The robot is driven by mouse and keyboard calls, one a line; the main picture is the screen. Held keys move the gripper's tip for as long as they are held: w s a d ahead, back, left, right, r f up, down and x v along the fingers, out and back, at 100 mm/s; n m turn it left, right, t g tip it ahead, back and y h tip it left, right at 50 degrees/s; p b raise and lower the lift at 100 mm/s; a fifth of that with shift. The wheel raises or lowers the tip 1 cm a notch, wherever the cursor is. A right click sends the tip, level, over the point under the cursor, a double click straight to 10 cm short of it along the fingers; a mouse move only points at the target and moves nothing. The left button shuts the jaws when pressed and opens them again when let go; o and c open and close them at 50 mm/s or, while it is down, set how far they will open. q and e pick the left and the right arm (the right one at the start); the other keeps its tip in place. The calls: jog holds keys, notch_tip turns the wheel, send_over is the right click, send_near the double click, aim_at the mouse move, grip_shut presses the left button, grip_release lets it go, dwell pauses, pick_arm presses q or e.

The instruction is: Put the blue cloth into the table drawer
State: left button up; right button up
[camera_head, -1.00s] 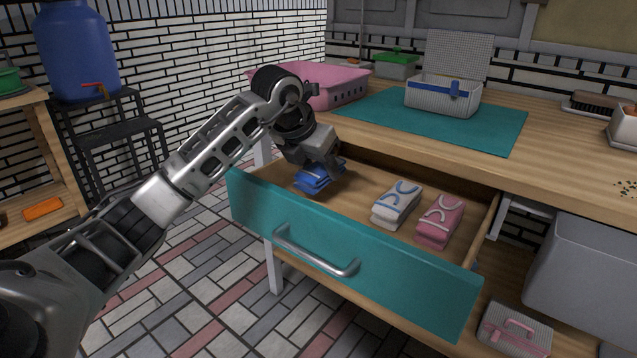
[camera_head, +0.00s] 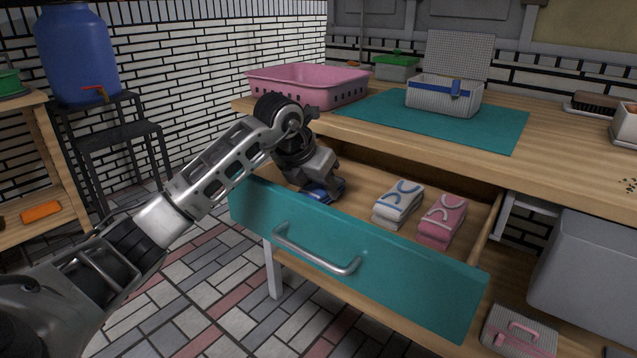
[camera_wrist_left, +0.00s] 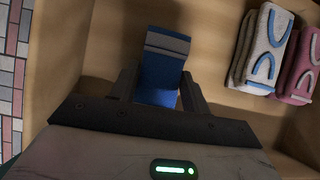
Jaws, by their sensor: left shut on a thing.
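The table drawer (camera_head: 350,258) is pulled open, with a teal front and a wooden inside. My left gripper (camera_head: 326,192) is down inside the drawer near its left end. It is shut on the blue cloth (camera_head: 318,191), which is partly hidden by the gripper in the head view. In the left wrist view the blue cloth (camera_wrist_left: 160,72) shows between the two fingers (camera_wrist_left: 158,90), with a grey band near its far end. I cannot tell whether the cloth touches the drawer floor. My right gripper is not in view.
A white-and-blue folded cloth (camera_head: 398,205) and a pink one (camera_head: 441,219) lie to the right in the drawer. The tabletop overhangs the drawer's back. On the table are a pink basket (camera_head: 308,87), a teal mat (camera_head: 430,122) and a lidded box (camera_head: 444,95).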

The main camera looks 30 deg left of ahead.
aim_at(314, 189)
pick_arm(q)
jog(key=o, duration=1)
jog(key=shift+c, duration=0.2)
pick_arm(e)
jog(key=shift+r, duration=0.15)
pick_arm(q)
jog(key=shift+r, duration=0.1)
jog(key=v, duration=0.2)
jog(key=p+v, duration=0.1)
jog(key=shift+w+a+r, duration=0.1)
jog(key=shift+w+r, duration=0.05)
jog(key=shift+r, duration=0.35)
jog(key=p+v, duration=0.2)
jog(key=v, duration=0.7)
jog(key=shift+s, duration=0.2)
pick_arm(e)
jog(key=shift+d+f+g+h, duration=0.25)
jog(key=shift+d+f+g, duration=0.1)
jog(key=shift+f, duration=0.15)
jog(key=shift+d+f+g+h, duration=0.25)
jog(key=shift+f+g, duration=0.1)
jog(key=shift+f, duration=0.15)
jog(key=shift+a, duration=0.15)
